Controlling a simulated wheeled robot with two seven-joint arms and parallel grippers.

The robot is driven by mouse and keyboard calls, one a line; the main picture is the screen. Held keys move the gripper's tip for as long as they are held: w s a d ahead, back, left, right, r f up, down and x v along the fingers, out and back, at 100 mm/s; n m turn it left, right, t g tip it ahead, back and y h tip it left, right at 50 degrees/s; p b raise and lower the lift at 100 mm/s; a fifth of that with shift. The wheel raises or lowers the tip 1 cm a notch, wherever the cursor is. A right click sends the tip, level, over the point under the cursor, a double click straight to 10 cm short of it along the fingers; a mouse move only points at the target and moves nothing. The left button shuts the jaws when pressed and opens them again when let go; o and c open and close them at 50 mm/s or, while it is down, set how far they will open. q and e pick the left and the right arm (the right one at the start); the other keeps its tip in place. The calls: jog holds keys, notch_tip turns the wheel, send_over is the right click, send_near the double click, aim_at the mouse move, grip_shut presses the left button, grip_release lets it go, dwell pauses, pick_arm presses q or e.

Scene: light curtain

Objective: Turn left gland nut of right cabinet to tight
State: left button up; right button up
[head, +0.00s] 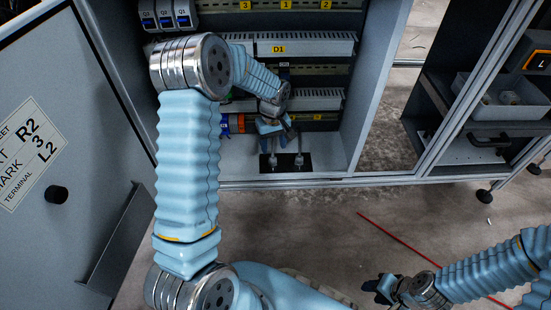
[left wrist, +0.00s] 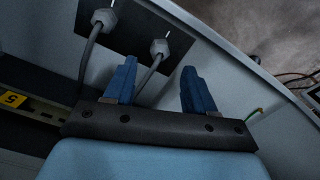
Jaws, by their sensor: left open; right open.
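Two grey gland nuts with cables sit on a black gland plate (head: 286,168) at the cabinet floor in the head view. The left gland nut (head: 272,160) also shows in the left wrist view (left wrist: 159,48); the other gland nut (head: 298,160) shows there at upper left (left wrist: 103,18). My left gripper (head: 272,125) is inside the cabinet with its blue fingers open (left wrist: 160,85). In the wrist view, the left nut appears beyond the fingertips, in line with their gap, and its cable passes toward that gap. No contact shows. My right gripper (head: 384,289) is open and low over the floor, partly unclear.
The cabinet door (head: 60,130) stands open at left. Wiring ducts (head: 300,45) and terminal rails lie behind my left arm. The cabinet frame edge (head: 340,180) runs in front of the plate. A cart with a grey bin (head: 500,98) stands at right. A red line (head: 405,245) crosses the floor.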

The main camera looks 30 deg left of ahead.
aim_at(273, 160)
pick_arm(q)
notch_tip(273, 160, down, 7)
jog(key=shift+r+b, duration=0.2)
jog(key=shift+b, duration=0.25)
grip_shut()
